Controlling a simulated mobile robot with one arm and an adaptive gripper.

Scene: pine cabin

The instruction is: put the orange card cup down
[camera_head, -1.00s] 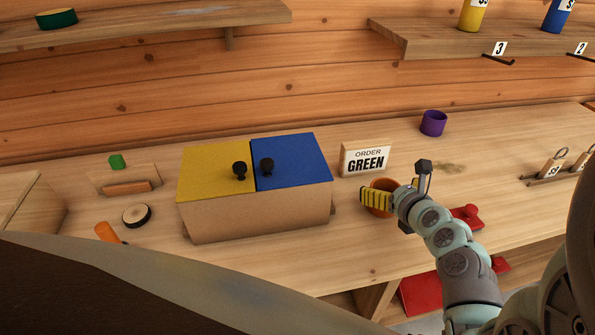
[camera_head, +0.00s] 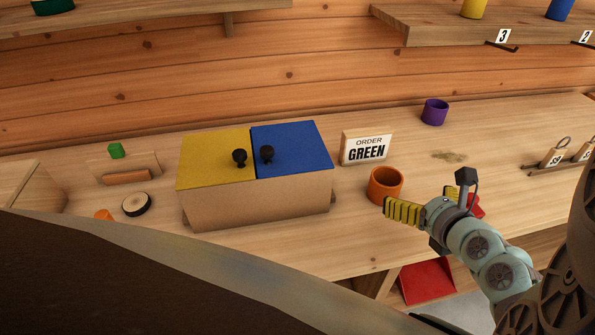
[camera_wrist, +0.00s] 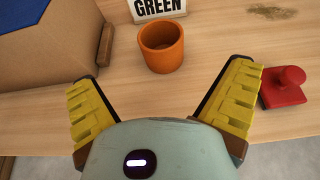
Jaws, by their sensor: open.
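The orange card cup (camera_head: 384,186) stands upright on the wooden bench, in front of the "ORDER GREEN" sign. It also shows in the wrist view (camera_wrist: 161,47), just beyond the fingertips and between their lines. My gripper (camera_head: 388,207) has yellow ridged fingers and is in front of the cup in the head view. In the wrist view my gripper (camera_wrist: 158,77) is spread wide with nothing between its fingers. The cup looks empty from above.
The order sign (camera_head: 366,148) stands behind the cup. A box with yellow and blue lids (camera_head: 258,200) is to the left. A red knobbed piece (camera_wrist: 283,88) lies right of my fingers. A purple cup (camera_head: 434,112) stands farther back. Bench between sign and purple cup is clear.

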